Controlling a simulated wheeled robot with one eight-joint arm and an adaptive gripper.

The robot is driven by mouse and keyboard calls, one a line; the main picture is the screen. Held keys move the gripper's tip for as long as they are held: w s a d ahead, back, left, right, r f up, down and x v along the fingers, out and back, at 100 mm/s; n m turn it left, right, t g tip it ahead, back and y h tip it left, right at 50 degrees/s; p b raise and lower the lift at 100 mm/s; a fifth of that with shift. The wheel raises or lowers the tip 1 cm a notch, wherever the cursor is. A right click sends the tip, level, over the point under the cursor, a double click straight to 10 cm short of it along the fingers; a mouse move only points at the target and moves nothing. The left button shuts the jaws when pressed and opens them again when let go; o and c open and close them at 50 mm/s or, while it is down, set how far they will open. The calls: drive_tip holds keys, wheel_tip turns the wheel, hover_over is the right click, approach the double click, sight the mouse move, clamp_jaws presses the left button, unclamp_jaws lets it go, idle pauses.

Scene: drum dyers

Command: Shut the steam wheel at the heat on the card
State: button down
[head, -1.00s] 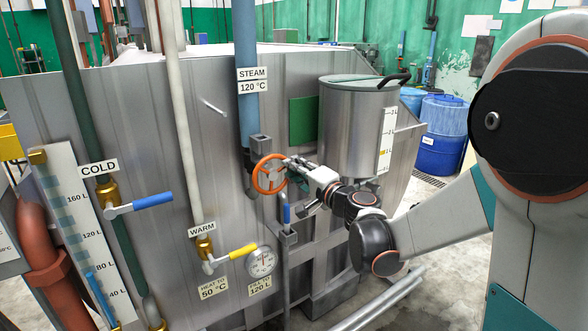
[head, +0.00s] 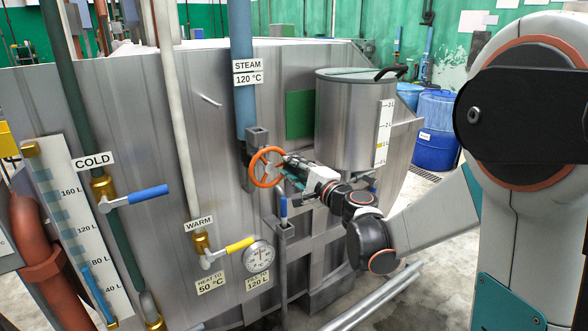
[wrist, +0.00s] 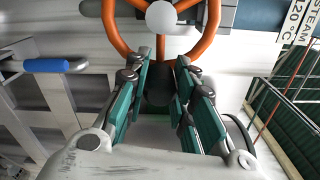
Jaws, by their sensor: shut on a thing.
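The orange steam wheel (head: 257,180) stands on the blue steam pipe (head: 243,95) below the STEAM 120 °C sign. My gripper (head: 285,165) reaches it from the right and is shut on the wheel. In the wrist view, the wheel (wrist: 204,38) fills the top, with its grey hub (wrist: 161,17), and the fingers lie at its lower rim and spoke; the exact contact is partly hidden. The card reading HEAT TO 50 °C (head: 211,284) is low on the vat. A round dial (head: 258,257) sits beside it; its needle is too small to read.
A COLD valve with a blue lever (head: 148,194) and a WARM valve with a yellow lever (head: 240,244) are left of the wheel. A smaller blue-handled lever (head: 283,207) stands just below my gripper. A steel lidded pot (head: 345,125) is close behind my wrist.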

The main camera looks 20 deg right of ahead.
drive_tip(key=shift+f, duration=0.1)
drive_tip(key=c, duration=1.3)
unclamp_jaws()
drive_tip(key=shift+c, duration=0.2)
drive_tip(key=v, duration=1.2)
